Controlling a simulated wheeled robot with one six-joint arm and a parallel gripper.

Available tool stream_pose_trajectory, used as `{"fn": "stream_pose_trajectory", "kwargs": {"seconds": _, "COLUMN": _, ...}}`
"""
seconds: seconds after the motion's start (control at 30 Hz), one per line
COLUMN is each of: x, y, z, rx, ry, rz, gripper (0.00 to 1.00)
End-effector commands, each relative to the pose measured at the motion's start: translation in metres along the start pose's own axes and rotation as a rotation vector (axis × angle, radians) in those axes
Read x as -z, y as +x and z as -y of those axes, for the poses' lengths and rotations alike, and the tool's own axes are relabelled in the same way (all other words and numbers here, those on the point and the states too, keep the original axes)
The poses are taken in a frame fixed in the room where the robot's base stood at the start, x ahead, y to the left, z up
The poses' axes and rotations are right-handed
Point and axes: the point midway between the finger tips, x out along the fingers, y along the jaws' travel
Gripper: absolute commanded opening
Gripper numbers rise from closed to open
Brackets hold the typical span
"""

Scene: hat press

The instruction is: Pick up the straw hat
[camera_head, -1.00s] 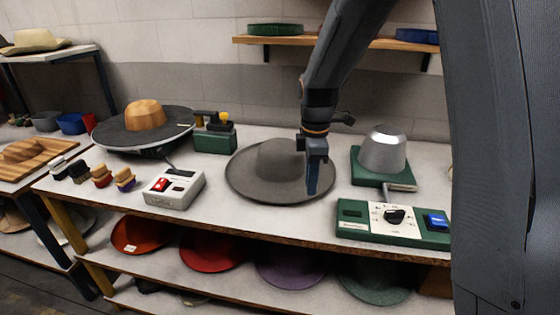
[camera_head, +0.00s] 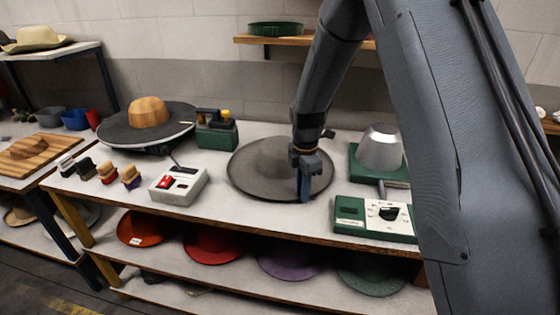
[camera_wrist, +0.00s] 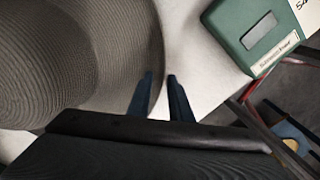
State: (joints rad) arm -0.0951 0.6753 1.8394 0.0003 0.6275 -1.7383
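A grey-brown hat (camera_head: 262,160) with a wide brim and low crown lies on the worktable. Its surface shows a fine woven, ringed texture in the wrist view (camera_wrist: 110,40). My gripper (camera_head: 304,198) points down at the hat's front right brim. In the wrist view, my gripper's two blue fingers (camera_wrist: 160,77) stand apart, with the brim edge running through the gap between them. I cannot tell whether the tips touch the brim. A cream hat (camera_head: 40,38) is on the far-left shelf.
A green control box (camera_head: 350,220) and a silver cone block (camera_head: 381,148) stand right of the hat. A white switch box (camera_head: 180,186) and a black-brimmed form with a wooden crown (camera_head: 148,112) are to the left. Coloured hats fill the shelf below.

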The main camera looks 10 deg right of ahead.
Motion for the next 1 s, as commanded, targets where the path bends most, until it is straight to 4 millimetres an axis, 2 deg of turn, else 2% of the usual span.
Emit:
{"fn": "stream_pose_trajectory", "kwargs": {"seconds": 0.3, "x": 0.000, "y": 0.005, "z": 0.000, "rx": -0.001, "ry": 0.001, "rz": 0.000, "gripper": 0.19}}
{"fn": "stream_pose_trajectory", "kwargs": {"seconds": 0.43, "x": 0.000, "y": 0.005, "z": 0.000, "rx": -0.001, "ry": 0.001, "rz": 0.000, "gripper": 0.00}}
{"fn": "stream_pose_trajectory", "kwargs": {"seconds": 0.77, "x": 0.000, "y": 0.004, "z": -0.001, "rx": -0.002, "ry": 0.001, "rz": 0.000, "gripper": 0.00}}
{"fn": "stream_pose_trajectory", "kwargs": {"seconds": 0.87, "x": 0.000, "y": -0.003, "z": -0.002, "rx": -0.004, "ry": 0.001, "rz": 0.001, "gripper": 0.00}}
{"fn": "stream_pose_trajectory", "kwargs": {"seconds": 1.0, "x": 0.000, "y": -0.022, "z": -0.002, "rx": -0.005, "ry": 0.001, "rz": 0.001, "gripper": 0.00}}
